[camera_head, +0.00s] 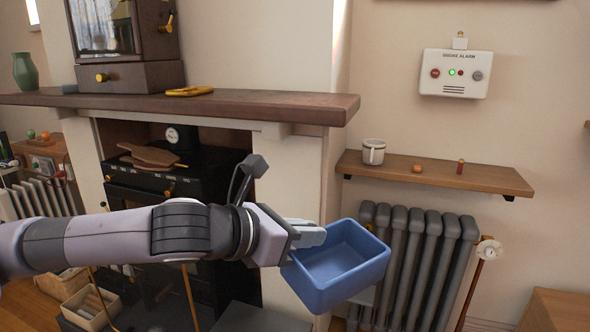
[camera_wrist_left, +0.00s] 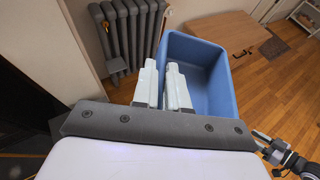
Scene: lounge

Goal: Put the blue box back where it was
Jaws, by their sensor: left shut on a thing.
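A blue box (camera_head: 345,268), open at the top and empty, hangs in the air in front of the fireplace's right pillar and the radiator. It is slightly tilted in the head view. My left gripper (camera_head: 312,236) is shut on the box's left wall. In the left wrist view the two fingers of the left gripper (camera_wrist_left: 163,90) pinch the near left wall of the blue box (camera_wrist_left: 212,75).
A wall shelf (camera_head: 440,174) at right holds a white mug (camera_head: 373,152) and two small items, with a grey radiator (camera_head: 412,255) below. The mantel (camera_head: 230,105) holds a dark cabinet (camera_head: 125,45) and a yellow object (camera_head: 190,91). A black stove (camera_head: 165,170) stands behind my arm.

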